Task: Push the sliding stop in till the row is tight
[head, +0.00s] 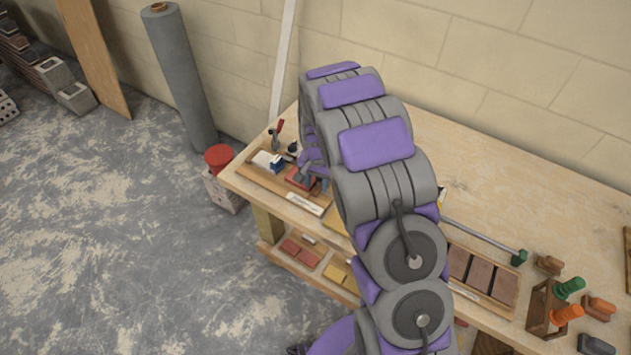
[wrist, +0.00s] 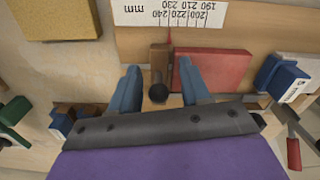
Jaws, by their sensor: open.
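The likely sliding stop is a brown wooden block (wrist: 160,57) with a dark round knob (wrist: 158,86), seen in the wrist view. A red block (wrist: 212,75) lies just right of it; I cannot tell if they touch. My gripper (wrist: 159,68) is open, its two blue fingers on either side of the knob, with space visible beside it. A thin red pointer (wrist: 169,36) stands behind the stop, by the white mm scale (wrist: 175,13). In the head view my gripper (head: 316,175) is over the bench's left end, beside the red block (head: 298,179); my arm hides much there.
A blue and white piece (wrist: 284,80) and a red-handled tool (wrist: 293,152) are at the right of the wrist view. A yellow block (wrist: 57,20) is at upper left. In the head view, brown tiles (head: 480,272) and green- and orange-handled tools (head: 568,288) occupy the bench's right.

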